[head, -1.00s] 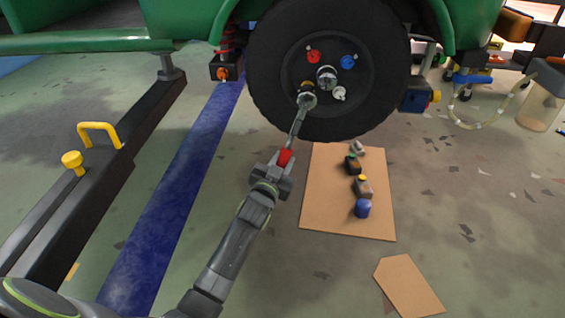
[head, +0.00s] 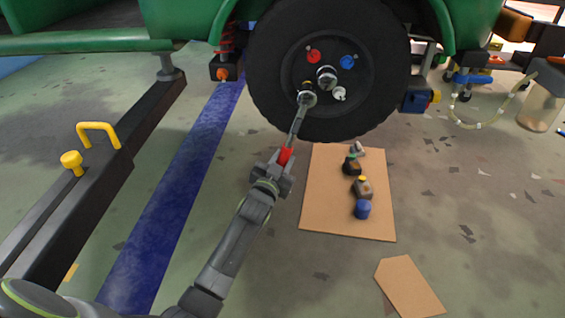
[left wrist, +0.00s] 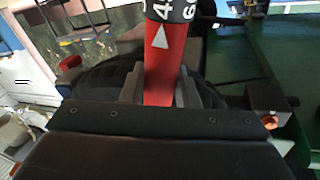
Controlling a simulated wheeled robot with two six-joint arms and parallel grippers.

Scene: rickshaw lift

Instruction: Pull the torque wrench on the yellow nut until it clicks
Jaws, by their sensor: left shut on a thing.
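My left gripper (head: 276,168) is shut on the red handle of the torque wrench (head: 297,127). The wrench slopes up and slightly right to its head at the lower left of the wheel hub. The head covers most of the yellow nut's place, and only a small yellowish-brown bit (head: 307,85) shows above it. The red nut (head: 314,56), blue nut (head: 348,62) and white nut (head: 339,93) are on the wheel. In the left wrist view the red handle (left wrist: 163,78) stands between the fingers, below a dark collar with white numbers. My right gripper is out of view.
The black tire (head: 277,105) is under a green body (head: 185,20). A cardboard sheet (head: 325,215) with several small parts lies below right. A dark rail (head: 70,210) with a yellow handle (head: 100,126) is at left. Open floor lies around them.

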